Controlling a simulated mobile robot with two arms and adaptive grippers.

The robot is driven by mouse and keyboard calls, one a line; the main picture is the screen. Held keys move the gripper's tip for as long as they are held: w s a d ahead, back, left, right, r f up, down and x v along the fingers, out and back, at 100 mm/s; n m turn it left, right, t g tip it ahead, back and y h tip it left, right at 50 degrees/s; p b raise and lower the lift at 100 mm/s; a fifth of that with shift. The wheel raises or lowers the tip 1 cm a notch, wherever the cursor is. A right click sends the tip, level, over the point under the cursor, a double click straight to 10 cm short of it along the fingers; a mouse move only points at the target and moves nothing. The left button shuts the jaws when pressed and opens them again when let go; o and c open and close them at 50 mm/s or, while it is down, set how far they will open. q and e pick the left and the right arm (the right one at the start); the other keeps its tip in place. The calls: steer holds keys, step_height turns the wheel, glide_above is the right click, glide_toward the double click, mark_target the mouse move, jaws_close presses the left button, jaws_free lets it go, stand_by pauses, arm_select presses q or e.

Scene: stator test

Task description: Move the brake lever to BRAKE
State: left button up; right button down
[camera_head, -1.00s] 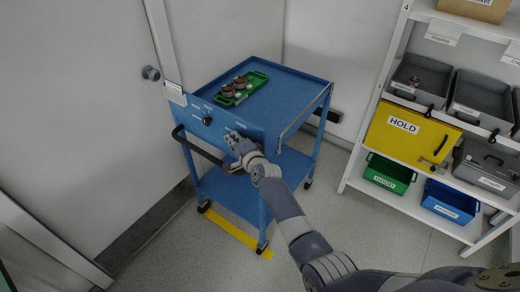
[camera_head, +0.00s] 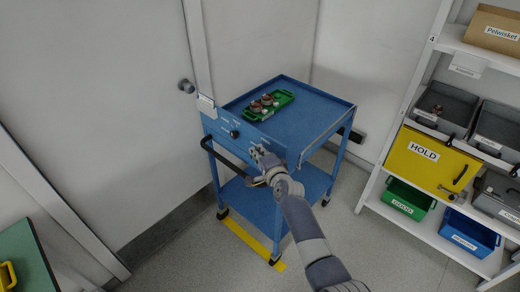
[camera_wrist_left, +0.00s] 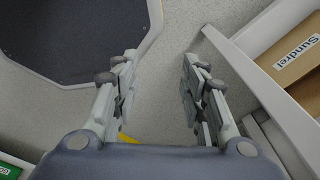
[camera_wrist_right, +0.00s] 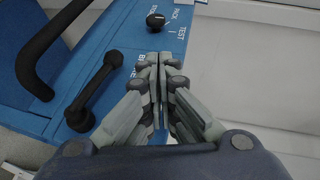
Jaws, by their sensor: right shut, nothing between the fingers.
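The blue cart's front panel (camera_head: 232,133) carries the controls. In the right wrist view, a black lever (camera_wrist_right: 96,90) lies along the blue panel, left of my fingers. A white label starting with B (camera_wrist_right: 140,62) sits between the lever's upper end and my fingertips, partly hidden by them. My right gripper (camera_wrist_right: 160,62) is shut and empty, just over the panel and apart from the lever. In the head view my right gripper (camera_head: 260,154) covers the panel's right part, hiding the lever. My left gripper (camera_wrist_left: 158,80) is open and empty above the floor, away from the cart.
A black knob (camera_wrist_right: 155,20) with PACK and TEST labels is on the panel. The cart's black push handle (camera_head: 222,158) juts out in front. A green tray (camera_head: 268,106) with parts stands on top. A shelf with a yellow HOLD bin (camera_head: 428,160) is at right.

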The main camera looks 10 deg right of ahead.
arm_select(q)
step_height(320, 180, up, 8)
steer(key=p, duration=0.6)
steer(key=shift+w+f+p, duration=0.15)
steer(key=shift+w+p, duration=0.05)
steer(key=shift+p, duration=0.1)
arm_select(e)
steer(key=s+r, duration=0.4)
steer(key=r, duration=0.1)
steer(key=shift+s+a+r, duration=0.2)
steer(key=shift+r, duration=0.15)
